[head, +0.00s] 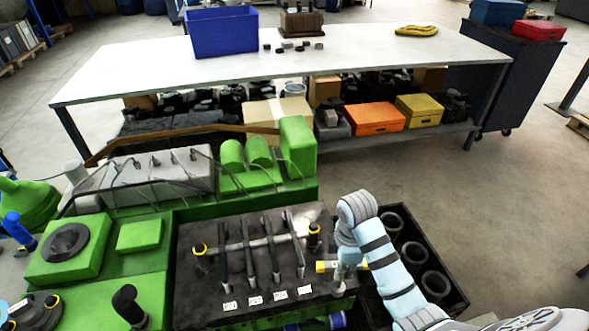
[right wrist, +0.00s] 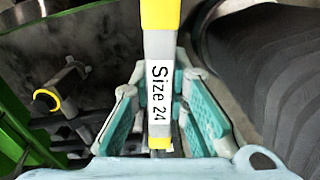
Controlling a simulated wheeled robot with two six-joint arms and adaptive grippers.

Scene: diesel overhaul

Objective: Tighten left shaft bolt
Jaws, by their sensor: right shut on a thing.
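My right gripper (head: 345,272) is shut on a tool (head: 326,267) with a yellow end, held low by the right edge of the dark engine top (head: 205,290). In the right wrist view the tool (right wrist: 159,50) is grey and yellow, labelled "Size 24", between the teal pads of my right gripper (right wrist: 158,125). A shaft (head: 240,244) lies across the engine top. A yellow-ringed black bolt (head: 200,249) stands at its left end, and a similar bolt (head: 314,237) at its right end. The tool is apart from the left bolt.
A black tray (head: 455,300) with several dark cylinders (head: 435,284) lies right of the engine. Green engine parts (head: 140,236) stand at left. A white-topped bench (head: 340,52) with a blue bin (head: 221,32) is behind.

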